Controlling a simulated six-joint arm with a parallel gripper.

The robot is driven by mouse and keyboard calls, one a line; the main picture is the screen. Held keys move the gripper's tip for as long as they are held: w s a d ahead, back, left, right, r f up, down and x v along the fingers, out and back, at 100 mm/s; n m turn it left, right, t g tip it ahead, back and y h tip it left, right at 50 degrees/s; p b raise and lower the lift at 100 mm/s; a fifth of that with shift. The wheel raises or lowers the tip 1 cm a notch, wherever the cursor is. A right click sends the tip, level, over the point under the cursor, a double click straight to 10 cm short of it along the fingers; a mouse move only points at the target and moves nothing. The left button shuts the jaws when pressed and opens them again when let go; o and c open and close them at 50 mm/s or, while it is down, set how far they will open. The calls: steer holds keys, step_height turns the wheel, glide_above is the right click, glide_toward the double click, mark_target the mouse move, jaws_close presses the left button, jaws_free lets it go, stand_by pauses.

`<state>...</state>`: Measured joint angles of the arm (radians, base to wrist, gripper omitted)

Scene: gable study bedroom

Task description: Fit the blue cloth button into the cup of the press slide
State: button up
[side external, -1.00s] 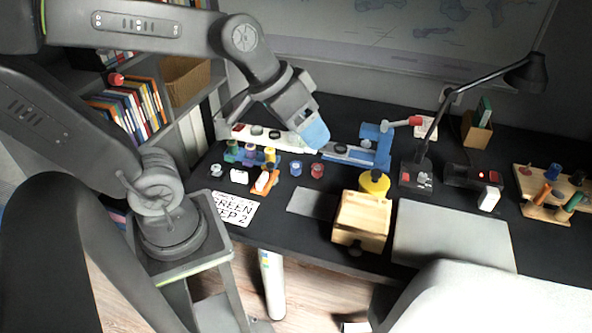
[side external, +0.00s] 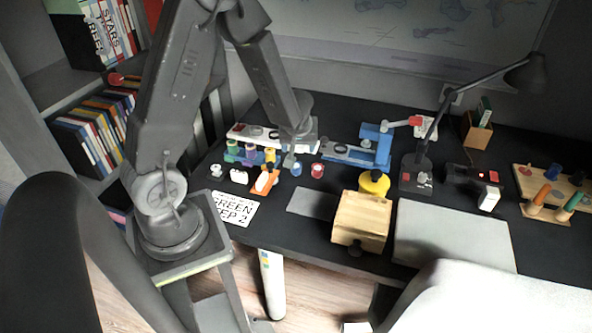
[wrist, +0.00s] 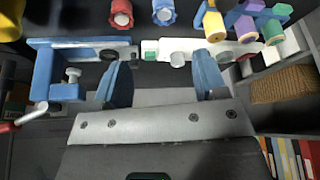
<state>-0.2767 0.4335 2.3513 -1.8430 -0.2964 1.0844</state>
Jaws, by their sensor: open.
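A small blue round piece with a pale centre, which looks like the blue cloth button, lies on the dark desk (side external: 296,169); it is at the top of the wrist view (wrist: 164,11). The blue press (side external: 376,145) stands to its right, with its slide reaching left and a dark round cup (wrist: 108,54) on it. My gripper (wrist: 160,82) points down, open and empty, its blue fingers apart. In the wrist view the fingers lie below the slide and white strip. In the side view it hangs just behind the blue piece, its tips partly hard to make out.
A red round piece (side external: 317,170) lies right of the blue one. A white strip (wrist: 192,48) with round parts adjoins the slide's end. Coloured spools (side external: 250,153) stand at left. A wooden box (side external: 361,220) and yellow piece (side external: 374,183) stand in front of the press.

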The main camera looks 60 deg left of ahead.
glide_above(296, 166)
steer(key=d, duration=0.3)
steer(key=f, duration=0.7)
steer(key=shift+s+a+f, duration=0.2)
steer(key=shift+s+f, duration=0.05)
steer(key=shift+s+x, duration=0.15)
steer(key=shift+x, duration=1.15)
steer(key=shift+s+x, duration=0.15)
steer(key=shift+x, duration=1.15)
steer(key=shift+a, duration=0.15)
steer(key=shift+c, duration=0.3)
steer(key=c, duration=0.9)
steer(key=shift+r, duration=0.15)
steer(key=shift+c, duration=0.2)
